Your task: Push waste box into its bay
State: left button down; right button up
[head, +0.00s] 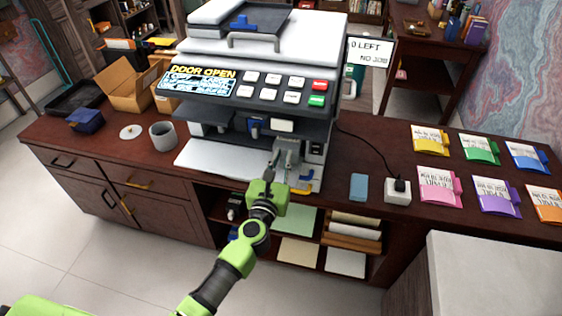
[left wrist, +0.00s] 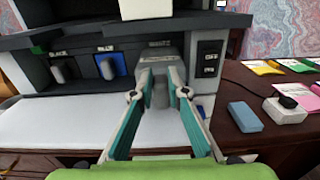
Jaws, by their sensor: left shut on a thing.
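The copier (head: 262,85) stands on the desk with its white front door (head: 215,160) folded down; its screen reads DOOR OPEN. The grey waste box (left wrist: 160,54) is at the right of the opening under a label that seems to read WASTE. It also shows in the head view (head: 288,146). My left gripper (left wrist: 161,82) is shut on the waste box's grey handle, from the front. In the head view the gripper (head: 284,165) partly covers the box. How deep the box sits in its bay I cannot tell. My right gripper is not in view.
Black and blue slots with knobs lie left of the waste box; an off switch (left wrist: 210,60) is to its right. A blue block (head: 358,187) and a white socket box (head: 398,192) with a cable stand right. A grey cup (head: 163,136) stands left. Colored folders lie far right.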

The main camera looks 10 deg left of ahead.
aim_at(285, 149)
pick_arm(q)
jog(key=shift+w+d+r+b, duration=0.1)
jog(key=shift+w+b, duration=0.55)
jog(key=shift+w, duration=2.4)
jog(key=shift+w+d+b, duration=0.1)
jog(key=shift+w+b, duration=0.95)
jog(key=shift+w, duration=1.45)
jog(key=c, duration=2.2)
grip_release()
jog(key=o, duration=0.3)
jog(key=shift+s, duration=0.6)
jog(key=s, duration=1)
jog(key=shift+s+a, duration=0.2)
jog(key=shift+s, duration=0.2)
